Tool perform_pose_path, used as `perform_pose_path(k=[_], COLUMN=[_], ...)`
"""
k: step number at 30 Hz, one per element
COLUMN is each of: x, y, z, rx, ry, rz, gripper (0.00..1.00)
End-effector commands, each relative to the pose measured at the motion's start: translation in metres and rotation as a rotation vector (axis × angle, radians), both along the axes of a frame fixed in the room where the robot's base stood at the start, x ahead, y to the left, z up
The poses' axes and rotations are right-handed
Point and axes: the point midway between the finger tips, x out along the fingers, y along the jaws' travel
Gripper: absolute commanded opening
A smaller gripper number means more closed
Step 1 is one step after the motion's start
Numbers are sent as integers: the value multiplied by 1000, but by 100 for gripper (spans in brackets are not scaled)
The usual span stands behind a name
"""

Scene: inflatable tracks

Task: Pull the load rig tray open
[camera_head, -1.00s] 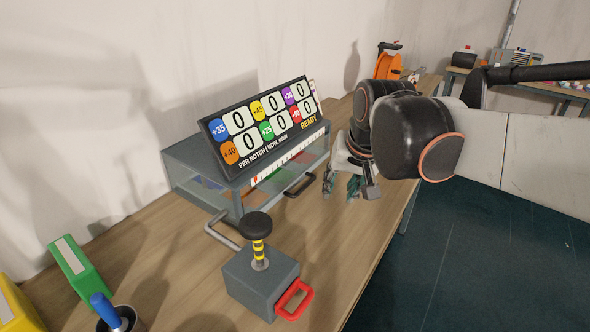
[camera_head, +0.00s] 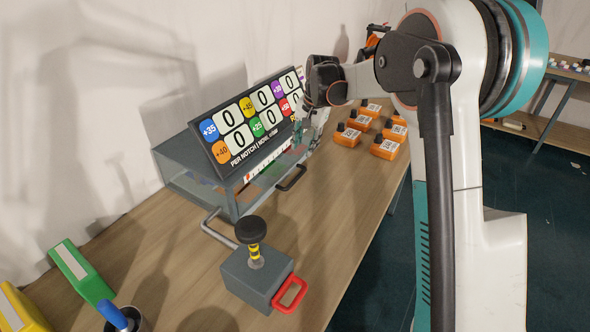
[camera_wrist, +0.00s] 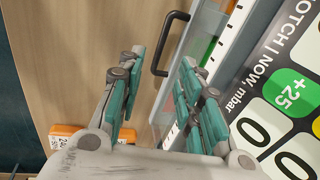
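The load rig (camera_head: 180,150) is a grey box with clear sides on the wooden bench, under a tilted score display (camera_head: 225,147). A black bar handle (camera_head: 291,178) sits on its front low down; it also shows in the wrist view (camera_wrist: 158,62). The tray looks closed, though its edges are hard to make out. My gripper (camera_head: 306,133) is beside the rig's right end in the head view. In the wrist view my gripper (camera_wrist: 163,62) is open, teal pads apart, with the handle showing between and beyond the fingertips. I cannot see contact.
A grey block with a black knob (camera_head: 252,230) and red handle stands in front of the rig. Several orange boxes (camera_head: 386,148) stand to the right. Green and yellow binders are at the lower left.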

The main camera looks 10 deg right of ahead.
Motion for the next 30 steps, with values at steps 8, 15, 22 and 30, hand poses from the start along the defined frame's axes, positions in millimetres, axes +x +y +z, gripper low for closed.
perform_pose_path(k=[8,15,22,30], x=[27,32,37,44], y=[-2,-1,5,11], z=[-27,-47,-89,-138], rx=[24,27,26,26], ry=[46,53,52,52], rz=[-59,-66,-65,-65], gripper=[33,33,33,33])
